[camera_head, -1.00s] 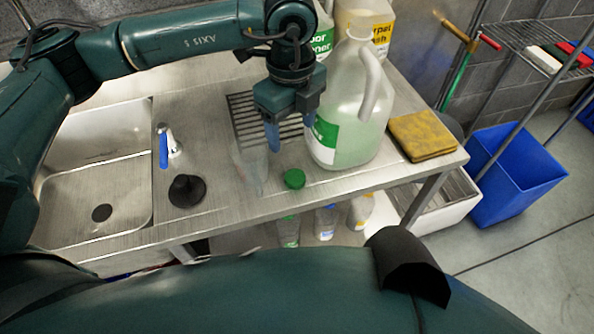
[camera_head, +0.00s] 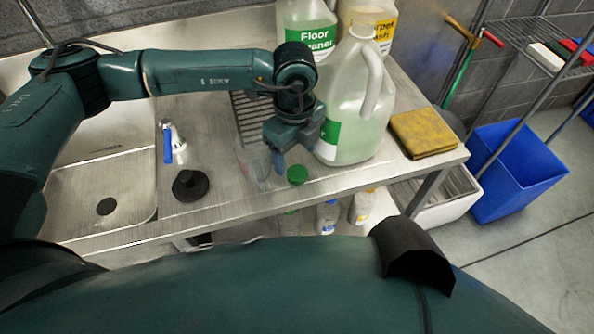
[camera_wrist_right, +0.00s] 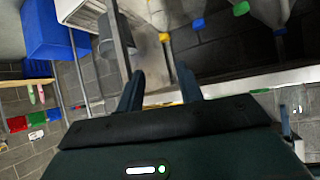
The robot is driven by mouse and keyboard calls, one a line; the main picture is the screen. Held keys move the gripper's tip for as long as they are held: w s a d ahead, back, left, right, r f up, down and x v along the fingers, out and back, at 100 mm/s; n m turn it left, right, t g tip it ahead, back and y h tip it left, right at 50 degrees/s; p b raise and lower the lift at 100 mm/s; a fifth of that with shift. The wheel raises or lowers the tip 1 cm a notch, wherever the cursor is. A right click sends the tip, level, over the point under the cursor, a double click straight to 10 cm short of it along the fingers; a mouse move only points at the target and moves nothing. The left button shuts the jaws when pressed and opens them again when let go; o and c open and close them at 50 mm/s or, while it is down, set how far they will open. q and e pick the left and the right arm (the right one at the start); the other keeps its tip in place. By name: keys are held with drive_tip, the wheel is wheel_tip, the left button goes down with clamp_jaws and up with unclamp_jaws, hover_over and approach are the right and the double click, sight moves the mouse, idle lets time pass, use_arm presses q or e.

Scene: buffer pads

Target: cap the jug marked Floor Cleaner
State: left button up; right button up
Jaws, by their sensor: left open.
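The jug marked Floor Cleaner (camera_head: 309,38) stands upright at the back of the steel counter, with a green and white label; its top is cut off by the frame. A green cap (camera_head: 297,175) lies near the counter's front edge. My left gripper (camera_head: 279,170) is open, pointing down just left of the cap, apart from it as far as I can tell; one finger hides the other. My right gripper (camera_wrist_right: 160,88) is open and empty in the right wrist view, away from the counter top.
A large jug (camera_head: 350,120) with a green label stands just right of my left gripper. Several bottles stand below.

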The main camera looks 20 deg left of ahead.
sight(296, 172)
use_arm(q)
drive_tip(key=shift+d+f+p, duration=0.2)
drive_tip(key=shift+f+p, duration=0.5)
drive_tip(key=shift+f, duration=1.95)
drive_tip(key=shift+c, duration=0.3)
drive_tip(key=c, duration=1)
wheel_tip(296, 172, up, 10)
drive_tip(key=b, duration=0.1)
